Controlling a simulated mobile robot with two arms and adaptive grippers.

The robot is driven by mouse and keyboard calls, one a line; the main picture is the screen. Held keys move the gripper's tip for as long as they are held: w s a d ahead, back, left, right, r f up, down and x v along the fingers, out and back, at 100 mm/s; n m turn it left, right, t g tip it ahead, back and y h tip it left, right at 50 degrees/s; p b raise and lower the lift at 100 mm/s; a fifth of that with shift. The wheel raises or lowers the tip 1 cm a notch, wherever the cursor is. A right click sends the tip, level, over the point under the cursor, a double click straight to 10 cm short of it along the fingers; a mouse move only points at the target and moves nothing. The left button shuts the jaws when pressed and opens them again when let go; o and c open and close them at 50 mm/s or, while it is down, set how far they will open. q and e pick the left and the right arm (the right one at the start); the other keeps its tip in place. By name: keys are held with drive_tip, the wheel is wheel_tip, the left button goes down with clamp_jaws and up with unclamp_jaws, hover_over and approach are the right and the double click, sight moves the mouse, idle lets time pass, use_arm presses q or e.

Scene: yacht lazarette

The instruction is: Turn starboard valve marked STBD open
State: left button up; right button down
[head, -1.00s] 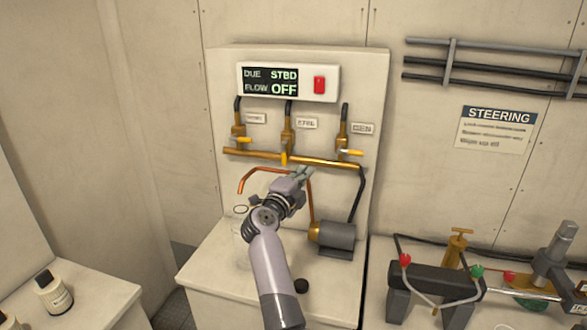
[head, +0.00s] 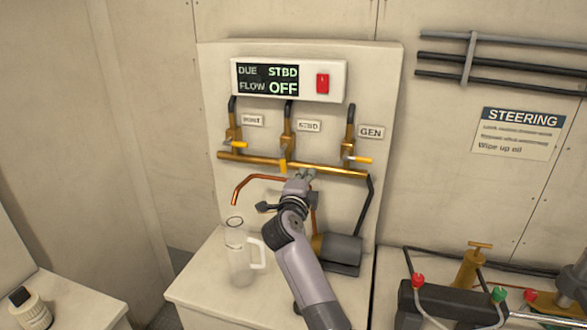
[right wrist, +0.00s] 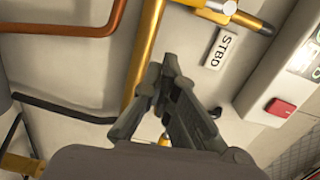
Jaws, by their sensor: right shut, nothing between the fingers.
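The STBD valve (head: 287,140) is the middle of three brass valves on the wall panel. Its yellow handle (head: 283,165) points down across the horizontal brass pipe. The STBD label (head: 308,126) is right of it and also shows in the right wrist view (right wrist: 221,48), with part of the brass valve (right wrist: 240,16) above. My right gripper (head: 307,174) is shut and empty, just below the pipe, to the right of and below the handle tip. Its closed fingers also show in the right wrist view (right wrist: 165,72). The display (head: 267,79) reads DUE STBD, FLOW OFF. My left gripper is out of view.
The left valve's handle (head: 237,144) and the GEN handle (head: 358,160) point sideways. A clear jug (head: 241,262) stands on the ledge under the copper spout (head: 252,180). A grey pump (head: 340,252) sits behind my right arm. Steering gear stands at right.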

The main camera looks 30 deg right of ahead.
sight(284, 159)
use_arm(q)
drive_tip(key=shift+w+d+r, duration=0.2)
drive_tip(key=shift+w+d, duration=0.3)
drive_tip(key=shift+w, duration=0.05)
use_arm(e)
drive_tip(key=shift+m, duration=0.6)
drive_tip(key=w, duration=0.1)
drive_tip(key=w+a, duration=0.1)
drive_tip(key=w, duration=0.1)
drive_tip(key=w+a, duration=0.1)
drive_tip(key=w, duration=0.1)
drive_tip(key=shift+f, duration=0.25)
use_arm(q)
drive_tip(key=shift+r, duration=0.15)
use_arm(e)
drive_tip(key=shift+s, duration=0.1)
